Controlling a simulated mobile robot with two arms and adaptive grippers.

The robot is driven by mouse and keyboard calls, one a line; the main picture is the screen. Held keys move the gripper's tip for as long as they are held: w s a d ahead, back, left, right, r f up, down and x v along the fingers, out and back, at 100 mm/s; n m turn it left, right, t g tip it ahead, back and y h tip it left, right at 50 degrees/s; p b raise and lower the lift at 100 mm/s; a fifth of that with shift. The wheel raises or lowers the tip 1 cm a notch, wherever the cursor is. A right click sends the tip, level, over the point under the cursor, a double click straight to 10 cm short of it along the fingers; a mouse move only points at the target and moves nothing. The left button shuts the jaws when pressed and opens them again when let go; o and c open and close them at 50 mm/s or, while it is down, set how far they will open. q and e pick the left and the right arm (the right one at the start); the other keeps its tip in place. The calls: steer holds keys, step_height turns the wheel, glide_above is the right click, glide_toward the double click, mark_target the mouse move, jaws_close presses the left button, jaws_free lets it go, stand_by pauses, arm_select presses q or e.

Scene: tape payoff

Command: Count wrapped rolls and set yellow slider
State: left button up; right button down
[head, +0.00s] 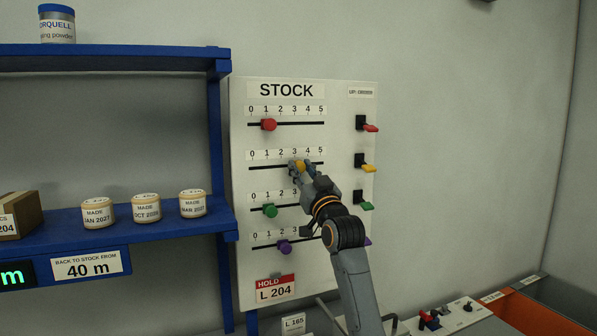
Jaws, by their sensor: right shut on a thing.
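A white STOCK panel (343,240) on the wall carries red, yellow, green and purple sliders, each under a 0 to 5 scale. The yellow slider knob (300,164) is near 3 on its scale, partly hidden by my right gripper (297,169), which is shut on it. My right arm comes up from below and covers part of the panel. Three pale round labelled pieces sit on the blue shelf: MADE JAN 2027 (97,214), one reading MADE OCT (146,208) and one reading MADE MAR (192,204). I cannot tell whether these are wrapped rolls. My left gripper is not in view.
The red slider (268,125) is near 1; the green (270,211) and purple (284,247) sliders are below. Coloured switches (367,165) line the panel's right side. A blue shelf rack (180,232) with a cardboard box (26,212) stands left. An orange bin (530,315) is lower right.

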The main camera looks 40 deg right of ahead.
steer(key=c, duration=1.1)
jaws_free()
steer(key=shift+w+a, duration=0.1)
steer(key=shift+a, duration=0.05)
steer(key=shift+o, duration=0.2)
steer(key=v, duration=1.2)
